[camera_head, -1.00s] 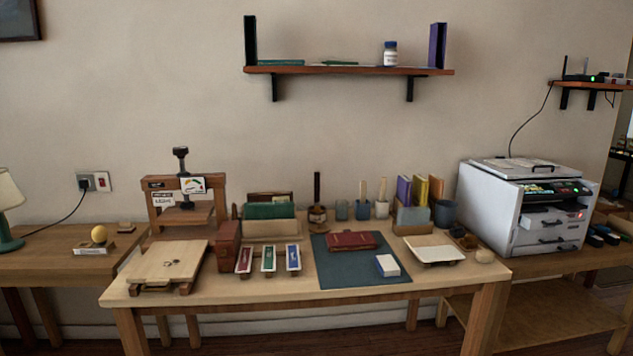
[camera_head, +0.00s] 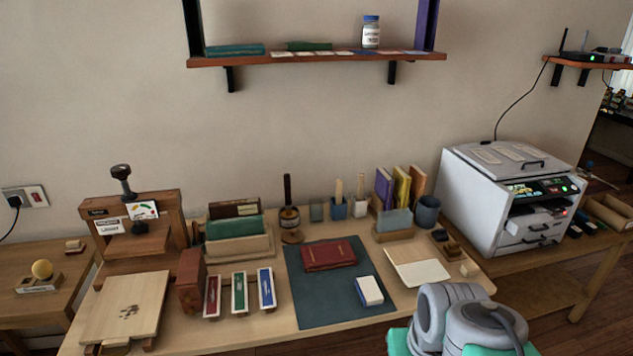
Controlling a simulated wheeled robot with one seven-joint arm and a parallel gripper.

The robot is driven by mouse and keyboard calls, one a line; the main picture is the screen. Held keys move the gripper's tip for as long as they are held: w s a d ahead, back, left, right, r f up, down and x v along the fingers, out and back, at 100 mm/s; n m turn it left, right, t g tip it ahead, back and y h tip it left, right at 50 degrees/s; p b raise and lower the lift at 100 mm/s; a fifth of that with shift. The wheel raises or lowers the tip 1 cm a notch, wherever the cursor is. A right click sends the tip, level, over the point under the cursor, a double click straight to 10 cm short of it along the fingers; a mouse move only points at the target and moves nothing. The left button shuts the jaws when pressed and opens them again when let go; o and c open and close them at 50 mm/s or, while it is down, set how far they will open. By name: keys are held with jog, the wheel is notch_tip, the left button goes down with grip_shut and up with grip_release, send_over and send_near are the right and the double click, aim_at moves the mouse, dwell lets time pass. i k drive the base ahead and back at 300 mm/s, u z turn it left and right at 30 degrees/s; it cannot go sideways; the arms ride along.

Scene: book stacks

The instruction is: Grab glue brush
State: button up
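A brush-like tool with an upright dark handle (camera_head: 287,187) stands in a brown labelled jar (camera_head: 289,218) at the back of the worktable; it looks like the glue brush, and its lower end is hidden in the jar. The jar sits on a small round wooden base just behind the green mat. Two pale wooden handles stand in cups to its right, a blue cup (camera_head: 338,210) and a white cup (camera_head: 360,208); their lower ends are hidden. Grey and teal links of my arm show at the bottom right, in front of the table. My gripper's fingers are not in view.
The dark green mat (camera_head: 315,311) holds a red book (camera_head: 329,254) and a white-and-blue block (camera_head: 369,291). A box of cards (camera_head: 238,246) stands left of the jar, a press (camera_head: 138,229) farther left. A shelf (camera_head: 318,61) hangs above; a printer (camera_head: 511,200) stands right.

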aim_at(287, 177)
jog(key=u, duration=0.05)
jog(key=i, duration=0.9)
jog(key=u, duration=1.25)
jog(key=i, duration=0.75)
jog(key=u, duration=0.8)
